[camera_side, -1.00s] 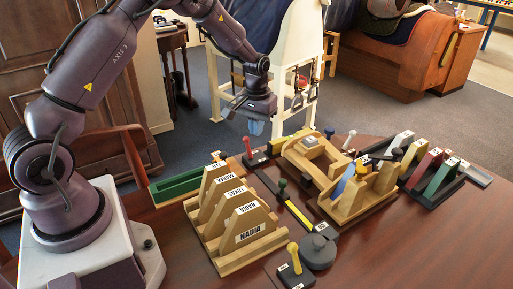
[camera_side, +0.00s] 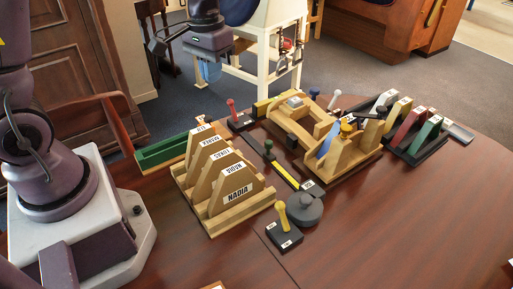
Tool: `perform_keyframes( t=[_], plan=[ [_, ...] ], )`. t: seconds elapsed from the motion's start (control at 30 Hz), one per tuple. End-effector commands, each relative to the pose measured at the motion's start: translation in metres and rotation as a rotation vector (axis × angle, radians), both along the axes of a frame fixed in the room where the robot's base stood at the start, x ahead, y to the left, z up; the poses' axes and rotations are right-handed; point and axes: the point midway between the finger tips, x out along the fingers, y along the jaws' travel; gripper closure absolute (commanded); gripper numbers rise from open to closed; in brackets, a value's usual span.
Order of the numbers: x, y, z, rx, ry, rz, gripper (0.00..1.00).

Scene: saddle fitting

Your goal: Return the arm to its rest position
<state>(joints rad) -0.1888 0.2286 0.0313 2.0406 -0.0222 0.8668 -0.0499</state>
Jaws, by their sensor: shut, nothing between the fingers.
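My arm is purple-grey and stands on a white base at the left. My gripper (camera_side: 209,72) hangs at the upper middle, above and behind the table (camera_side: 400,220). Its blue fingertips point down and hold nothing. They look close together. The gripper is clear of every fixture on the table, with the white stand of legs behind it.
A wooden rack of labelled wedges (camera_side: 228,180) stands nearest my base, with a green tray (camera_side: 165,152) beside it. A wooden jig (camera_side: 345,150), coloured wedges (camera_side: 410,128), a grey disc (camera_side: 304,208) and a yellow-handled block (camera_side: 284,232) also stand there. The right front table is clear.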

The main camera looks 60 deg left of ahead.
Motion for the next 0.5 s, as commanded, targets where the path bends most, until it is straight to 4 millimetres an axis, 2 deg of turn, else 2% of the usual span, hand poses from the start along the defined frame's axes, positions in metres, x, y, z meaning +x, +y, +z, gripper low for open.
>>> perform_keyframes(
  t=[0.03,0.2,0.4,0.5],
  plan=[
    [-0.014,-0.009,0.017,0.007,-0.034,-0.029,1.00],
    [-0.059,-0.034,0.056,0.026,-0.131,-0.118,1.00],
    [-0.110,-0.056,0.085,0.054,-0.273,-0.207,1.00],
    [-0.126,-0.063,0.094,0.066,-0.346,-0.237,1.00]
  ],
)
